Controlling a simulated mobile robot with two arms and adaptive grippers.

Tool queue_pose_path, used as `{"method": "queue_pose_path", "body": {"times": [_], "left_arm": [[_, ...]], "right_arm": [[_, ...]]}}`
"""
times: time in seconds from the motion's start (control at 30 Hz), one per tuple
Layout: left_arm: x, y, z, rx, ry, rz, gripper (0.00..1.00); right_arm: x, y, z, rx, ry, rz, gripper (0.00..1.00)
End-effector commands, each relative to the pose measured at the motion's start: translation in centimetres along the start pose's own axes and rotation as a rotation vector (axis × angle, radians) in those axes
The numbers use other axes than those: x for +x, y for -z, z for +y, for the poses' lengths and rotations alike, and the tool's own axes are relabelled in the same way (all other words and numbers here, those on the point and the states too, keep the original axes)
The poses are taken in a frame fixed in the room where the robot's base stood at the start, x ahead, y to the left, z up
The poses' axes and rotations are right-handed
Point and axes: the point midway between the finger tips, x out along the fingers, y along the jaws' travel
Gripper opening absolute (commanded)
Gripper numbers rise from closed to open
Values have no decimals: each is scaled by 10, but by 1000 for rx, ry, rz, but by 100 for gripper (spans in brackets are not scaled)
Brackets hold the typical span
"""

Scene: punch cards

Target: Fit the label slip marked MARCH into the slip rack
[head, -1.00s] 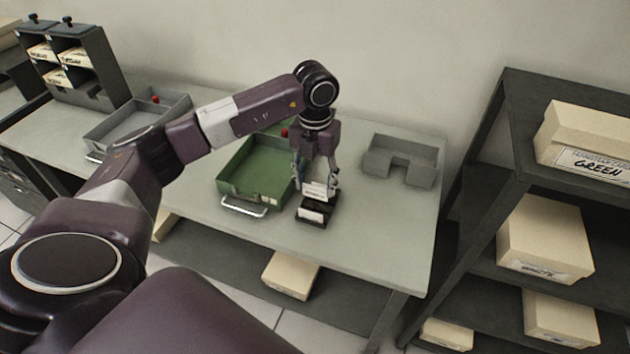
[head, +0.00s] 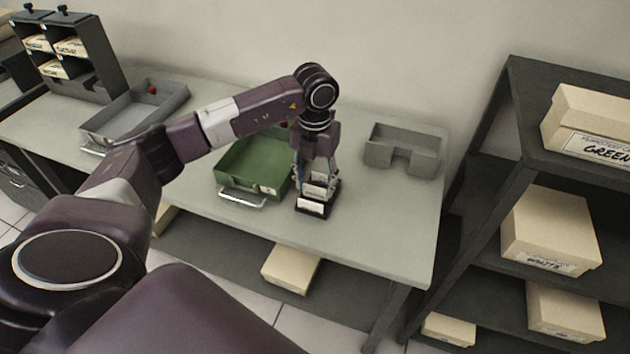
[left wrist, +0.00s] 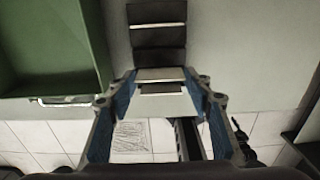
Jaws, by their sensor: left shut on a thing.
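My left gripper (head: 317,184) points down at the slip rack (head: 334,196), a small black block on the bench right of the green tray. It is shut on a pale label slip (head: 318,191), whose lettering is too small to read. The slip is upright at the rack; I cannot tell whether its lower edge is inside a slot. Another white slip (head: 311,206) shows at the rack's front. In the left wrist view the held slip (left wrist: 160,75) is between the fingertips (left wrist: 160,80), and the dark rack (left wrist: 157,37) extends beyond it. My right gripper is not seen.
The green tray (head: 240,193) stands close left of the gripper. A grey notched holder (head: 425,158) is to the right, with clear bench between. A grey tray (head: 175,97) and card cabinet (head: 100,60) are at left. A dark shelf (head: 520,165) with boxes stands right.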

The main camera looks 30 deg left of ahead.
Motion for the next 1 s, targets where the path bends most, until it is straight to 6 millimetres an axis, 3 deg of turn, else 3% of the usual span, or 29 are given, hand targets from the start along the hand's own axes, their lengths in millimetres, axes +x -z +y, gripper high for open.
{"method": "queue_pose_path", "body": {"times": [0.5,1.0], "left_arm": [[1,0,0,0,0,0,39],[14,0,0,0,0,0,39]], "right_arm": [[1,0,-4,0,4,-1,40],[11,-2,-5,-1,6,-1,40]]}}
